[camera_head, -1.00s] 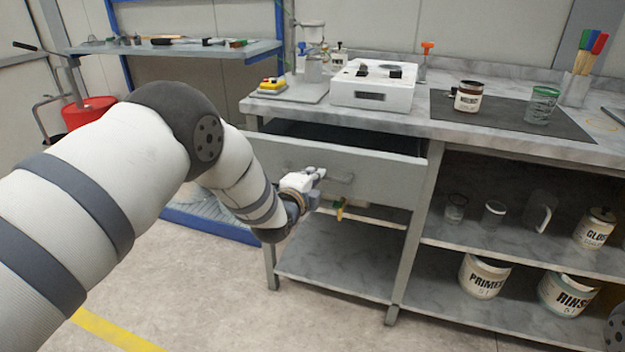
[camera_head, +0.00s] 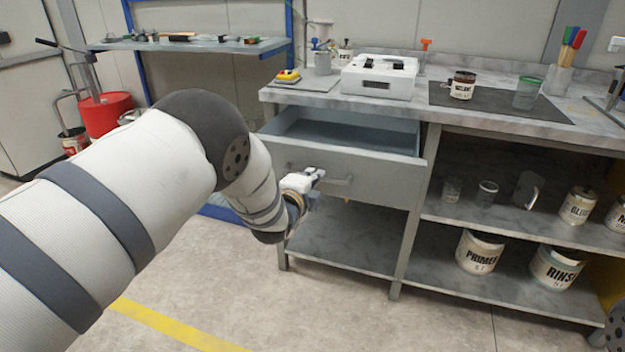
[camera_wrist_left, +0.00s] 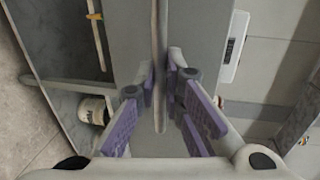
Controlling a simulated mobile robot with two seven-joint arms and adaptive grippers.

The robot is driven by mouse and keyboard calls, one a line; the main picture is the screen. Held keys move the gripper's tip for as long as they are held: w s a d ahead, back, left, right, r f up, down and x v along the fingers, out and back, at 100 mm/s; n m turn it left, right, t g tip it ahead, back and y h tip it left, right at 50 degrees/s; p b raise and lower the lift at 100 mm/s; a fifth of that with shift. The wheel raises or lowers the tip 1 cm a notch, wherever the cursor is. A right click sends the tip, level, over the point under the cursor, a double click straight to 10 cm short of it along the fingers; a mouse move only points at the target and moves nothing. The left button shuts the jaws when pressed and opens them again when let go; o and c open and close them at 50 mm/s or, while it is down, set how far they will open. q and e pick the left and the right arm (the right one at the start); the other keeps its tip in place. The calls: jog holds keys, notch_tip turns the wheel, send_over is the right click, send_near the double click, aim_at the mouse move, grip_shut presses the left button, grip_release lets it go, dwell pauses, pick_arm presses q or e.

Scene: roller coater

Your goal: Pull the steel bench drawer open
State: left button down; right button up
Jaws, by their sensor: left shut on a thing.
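The steel bench drawer (camera_head: 385,180) stands pulled out from under the worktop, and its inside (camera_head: 345,132) shows as an empty grey-blue tray as far as I can see. Its bar handle (camera_head: 338,181) is on the front face. My right gripper is not in view.
On the worktop (camera_head: 430,115) stand a white device (camera_head: 380,76), a labelled jar (camera_head: 463,86) and a green-rimmed cup (camera_head: 526,94). Open shelves at right hold cans, including the primer can (camera_head: 479,252). The floor (camera_head: 330,310) before the bench is clear.

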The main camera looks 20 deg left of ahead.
pick_arm(q)
jog(key=c, duration=1.7)
grip_release()
jog(key=v, duration=1.2)
